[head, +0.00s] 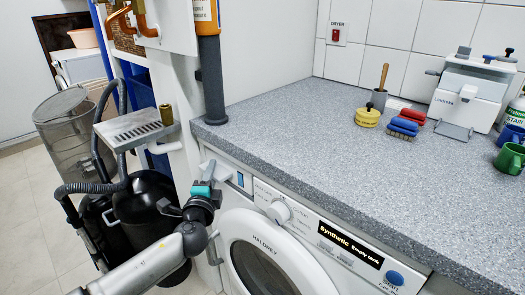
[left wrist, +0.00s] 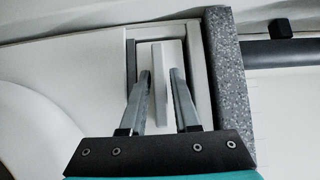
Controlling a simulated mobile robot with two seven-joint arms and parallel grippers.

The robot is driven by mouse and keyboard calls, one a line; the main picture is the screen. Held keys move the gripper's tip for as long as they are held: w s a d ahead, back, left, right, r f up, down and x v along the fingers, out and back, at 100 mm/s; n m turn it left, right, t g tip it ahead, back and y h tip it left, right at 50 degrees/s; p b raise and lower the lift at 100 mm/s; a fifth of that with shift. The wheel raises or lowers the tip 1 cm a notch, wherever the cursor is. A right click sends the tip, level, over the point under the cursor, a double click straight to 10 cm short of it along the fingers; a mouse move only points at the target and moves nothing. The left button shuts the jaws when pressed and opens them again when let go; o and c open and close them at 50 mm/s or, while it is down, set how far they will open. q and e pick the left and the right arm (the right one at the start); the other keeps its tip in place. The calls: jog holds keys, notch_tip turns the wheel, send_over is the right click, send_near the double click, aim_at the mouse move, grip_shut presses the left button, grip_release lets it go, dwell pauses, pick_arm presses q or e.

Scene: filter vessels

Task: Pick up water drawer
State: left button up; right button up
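The water drawer (head: 230,171) is a pale front at the upper left of the white washer or dryer, just under the counter edge. It has a small blue patch and looks closed. In the left wrist view its pale upright handle (left wrist: 159,85) stands out inside a framed recess. My left gripper (head: 208,171) is at the drawer front and hides part of it. In the left wrist view its two grey fingers (left wrist: 160,78) are spread on either side of the handle; firm contact is not visible. My right gripper is not in view.
The grey speckled counter (head: 270,123) overhangs the machine. A round door (head: 262,262) and a knob (head: 280,211) lie right of the drawer. Black vessels (head: 140,205) and a metal drip tray (head: 130,128) stand left. Brushes and a white device are on the counter.

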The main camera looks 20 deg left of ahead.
pick_arm(q)
grip_shut()
dwell(0.9)
jog(key=shift+r, duration=0.1)
